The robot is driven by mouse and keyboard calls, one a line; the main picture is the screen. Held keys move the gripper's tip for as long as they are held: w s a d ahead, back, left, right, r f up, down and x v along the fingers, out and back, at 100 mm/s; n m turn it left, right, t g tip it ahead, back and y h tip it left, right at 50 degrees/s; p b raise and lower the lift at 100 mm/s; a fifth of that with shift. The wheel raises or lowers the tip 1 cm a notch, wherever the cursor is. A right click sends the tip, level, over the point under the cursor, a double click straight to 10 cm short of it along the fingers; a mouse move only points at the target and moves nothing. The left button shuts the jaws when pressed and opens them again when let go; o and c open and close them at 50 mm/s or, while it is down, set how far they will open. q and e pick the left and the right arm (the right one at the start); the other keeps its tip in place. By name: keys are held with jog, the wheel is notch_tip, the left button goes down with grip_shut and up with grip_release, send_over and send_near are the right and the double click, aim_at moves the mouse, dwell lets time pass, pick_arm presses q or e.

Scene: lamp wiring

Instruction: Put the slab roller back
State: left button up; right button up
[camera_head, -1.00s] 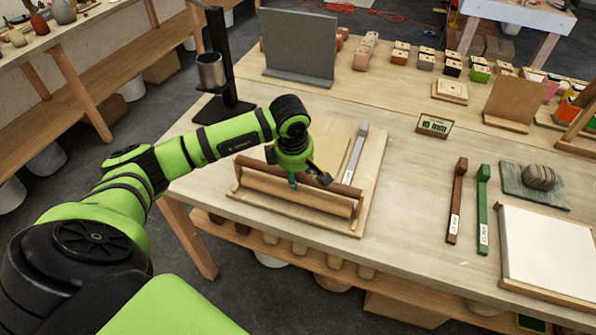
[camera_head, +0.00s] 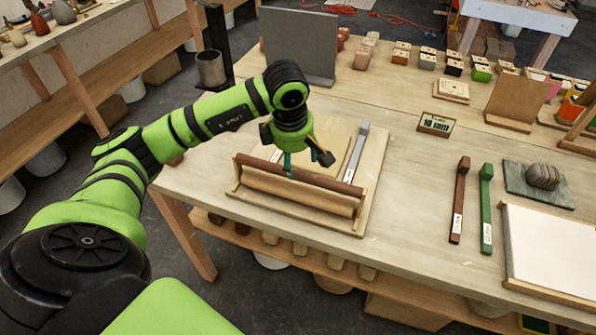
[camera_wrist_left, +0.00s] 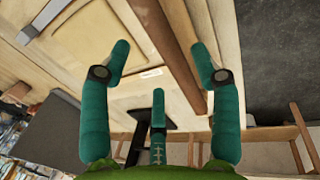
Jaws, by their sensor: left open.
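The slab roller, a long dark brown wooden bar (camera_head: 270,170), lies along the front of a wooden board (camera_head: 372,195) in the head view. A lighter tan bar (camera_head: 297,190) runs just in front of and below it, between wooden end pieces. My left gripper (camera_head: 306,160) is over the roller's middle, fingers spread and pointing down. In the left wrist view the roller (camera_wrist_left: 168,48) passes between the open fingers (camera_wrist_left: 160,52), nearer the right one, with no clear grip on it. Whether a finger touches it I cannot tell. My right gripper is not in view.
A pale slab (camera_head: 333,150) and a grey-handled strip (camera_head: 357,150) lie behind the roller. A grey upright panel (camera_head: 300,45) and a black stand (camera_head: 215,50) are farther back. Brown (camera_head: 459,200) and green (camera_head: 486,208) sticks lie right; the table between is clear.

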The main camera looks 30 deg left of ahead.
pick_arm(q)
jog(key=b+v, duration=0.1)
jog(key=v, duration=0.4)
jog(key=shift+s+r, duration=0.1)
jog(key=shift+r, duration=0.25)
